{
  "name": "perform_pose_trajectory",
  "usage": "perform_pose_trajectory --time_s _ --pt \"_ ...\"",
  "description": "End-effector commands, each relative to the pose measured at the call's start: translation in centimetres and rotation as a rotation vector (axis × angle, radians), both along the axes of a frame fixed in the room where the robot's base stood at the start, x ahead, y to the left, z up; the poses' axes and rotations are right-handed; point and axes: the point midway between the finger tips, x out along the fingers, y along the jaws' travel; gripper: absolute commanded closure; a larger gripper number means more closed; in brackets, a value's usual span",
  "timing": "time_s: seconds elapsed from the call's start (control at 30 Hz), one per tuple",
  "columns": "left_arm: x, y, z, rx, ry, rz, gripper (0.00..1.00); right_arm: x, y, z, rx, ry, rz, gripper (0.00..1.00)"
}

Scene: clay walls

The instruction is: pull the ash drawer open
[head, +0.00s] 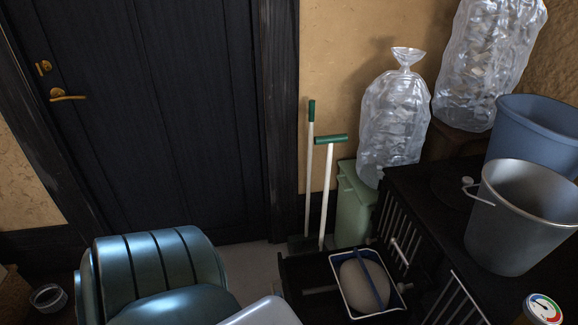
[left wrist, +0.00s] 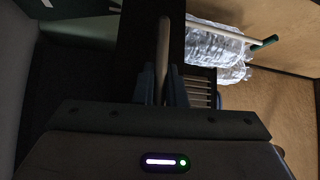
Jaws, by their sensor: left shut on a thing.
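The black ash drawer (head: 298,272) is low at the left side of the black stove, below its barred grille. It appears to jut out from the stove face; how far I cannot tell. My right gripper is not in view.
The black stove (head: 425,205) carries a grey bucket (head: 520,225) and a round dial (head: 542,309). A green bin (head: 355,210), plastic bags (head: 395,120) and long-handled tools (head: 326,190) stand behind. A teal chair (head: 155,270) is at left; some floor (head: 250,262) between is clear.

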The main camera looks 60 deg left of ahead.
Motion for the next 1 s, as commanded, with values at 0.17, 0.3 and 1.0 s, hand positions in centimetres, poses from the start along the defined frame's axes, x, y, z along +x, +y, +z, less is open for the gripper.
perform_pose_trajectory --time_s 0.17,0.3,1.0 --pt "-0.9 0.7 0.5 0.004 -0.012 0.000 1.00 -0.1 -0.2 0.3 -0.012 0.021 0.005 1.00" --pt "-1.2 0.8 0.5 0.004 -0.014 0.000 1.00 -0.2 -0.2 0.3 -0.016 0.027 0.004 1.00" --pt "-1.4 0.7 0.2 0.001 -0.006 0.001 0.68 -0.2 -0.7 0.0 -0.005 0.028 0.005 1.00"
